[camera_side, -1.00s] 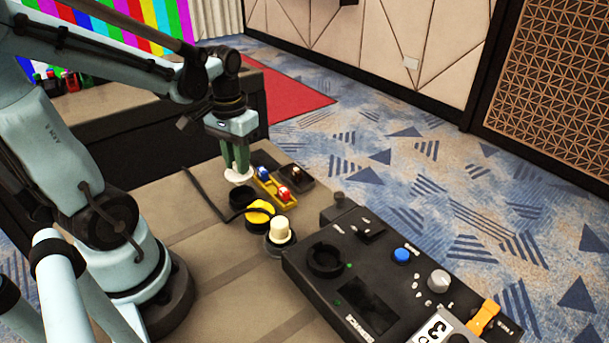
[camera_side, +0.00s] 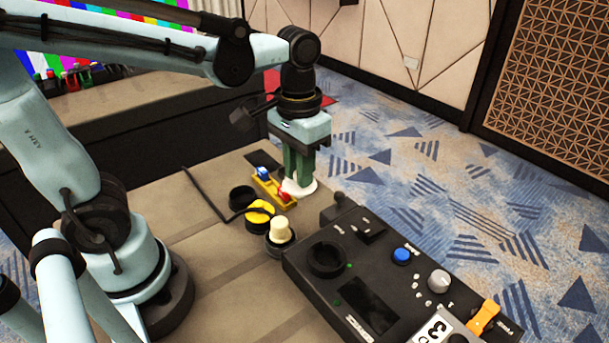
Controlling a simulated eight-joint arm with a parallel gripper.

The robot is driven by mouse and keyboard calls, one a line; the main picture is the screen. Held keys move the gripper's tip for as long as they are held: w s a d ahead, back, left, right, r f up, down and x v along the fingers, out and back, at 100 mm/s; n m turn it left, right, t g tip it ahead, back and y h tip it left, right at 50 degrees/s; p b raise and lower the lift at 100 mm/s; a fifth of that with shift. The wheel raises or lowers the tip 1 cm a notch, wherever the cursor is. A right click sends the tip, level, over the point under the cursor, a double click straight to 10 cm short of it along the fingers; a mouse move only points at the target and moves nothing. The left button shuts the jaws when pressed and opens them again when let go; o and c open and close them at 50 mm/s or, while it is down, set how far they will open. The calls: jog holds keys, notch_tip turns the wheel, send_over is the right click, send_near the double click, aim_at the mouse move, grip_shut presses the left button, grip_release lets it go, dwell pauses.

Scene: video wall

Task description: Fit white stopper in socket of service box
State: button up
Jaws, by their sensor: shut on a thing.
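My gripper (camera_side: 298,184) has green fingers pointing down and is shut on the white stopper (camera_side: 303,189). The fingers hide part of the stopper, and its lower side is unclear. It is held at the far side of the table, beside a yellow tray and left of and behind the service box. The service box (camera_side: 415,300) is black and lies at the front right. Its socket (camera_side: 326,260), a raised round black ring with a dark opening, is on the box's left part and looks empty. The stopper is apart from the socket.
A cream plug (camera_side: 281,231) stands in a grey ring left of the box. Near it are a yellow-topped round piece (camera_side: 260,211), a black ring (camera_side: 242,197) and the yellow tray (camera_side: 266,186) with small blue and red parts. The box carries a blue button (camera_side: 401,255) and grey knob (camera_side: 438,281).

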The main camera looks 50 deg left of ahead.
jog(key=s+d+r+m, duration=0.2)
jog(key=s+d+r, duration=0.1)
jog(key=d, duration=0.8)
jog(key=shift+w+f, duration=0.2)
jog(key=shift+f, duration=2.55)
jog(key=shift+f, duration=1.65)
dwell(0.6)
jog(key=o, duration=1.1)
jog(key=shift+r, duration=4)
